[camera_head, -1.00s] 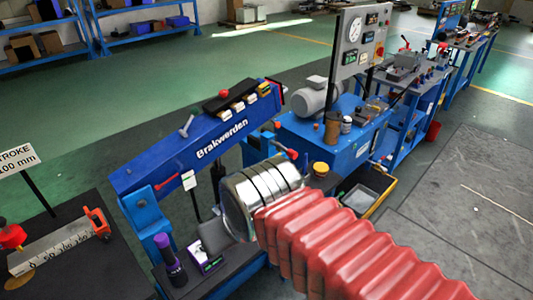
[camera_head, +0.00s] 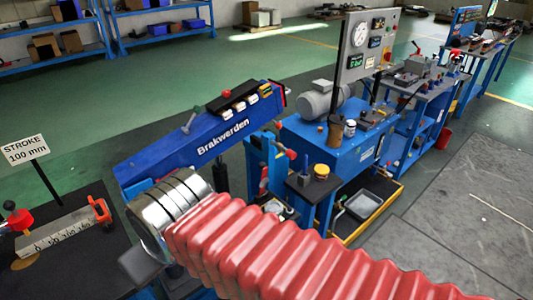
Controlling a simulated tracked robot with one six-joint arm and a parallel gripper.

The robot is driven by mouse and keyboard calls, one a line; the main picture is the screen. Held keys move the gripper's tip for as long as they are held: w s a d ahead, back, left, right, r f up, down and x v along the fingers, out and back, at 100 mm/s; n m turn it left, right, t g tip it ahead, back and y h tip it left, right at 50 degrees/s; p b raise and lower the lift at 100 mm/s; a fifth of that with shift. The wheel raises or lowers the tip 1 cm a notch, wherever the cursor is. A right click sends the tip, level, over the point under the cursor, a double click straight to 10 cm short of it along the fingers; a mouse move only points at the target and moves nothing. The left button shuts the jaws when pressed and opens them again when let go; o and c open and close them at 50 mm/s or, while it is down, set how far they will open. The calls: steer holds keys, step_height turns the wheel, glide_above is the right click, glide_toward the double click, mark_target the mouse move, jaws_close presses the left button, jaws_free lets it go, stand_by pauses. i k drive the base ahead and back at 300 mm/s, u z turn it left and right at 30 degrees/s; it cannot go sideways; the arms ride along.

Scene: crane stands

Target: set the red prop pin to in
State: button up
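The blue crane boom marked "Brakwerden" (camera_head: 215,140) slopes up from left to right. A red-knobbed pin (camera_head: 291,154) sticks out by the blue upright (camera_head: 262,165) under its right part; I cannot tell whether this is the prop pin or how deep it sits. A red-handled piece seen earlier at the boom's left foot is now hidden behind my silver wrist. My gripper (camera_head: 140,265) shows only as a grey block at the lower left, in front of the crane stand. Its fingers cannot be made out. My red bellows-covered arm hides much of the stand.
A sign "STROKE 100 mm" (camera_head: 25,149) and a ruler block (camera_head: 65,231) with red ends stand at left. A blue pump unit (camera_head: 340,155) with a gauge panel (camera_head: 368,45) stands at right, above a yellow-edged tray (camera_head: 375,215). Floor is open at far right.

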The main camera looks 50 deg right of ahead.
mark_target(291, 154)
steer(key=u, duration=1.3)
steer(key=k, duration=0.95)
steer(key=z, duration=1.65)
steer(key=i, duration=0.3)
steer(key=z, duration=0.1)
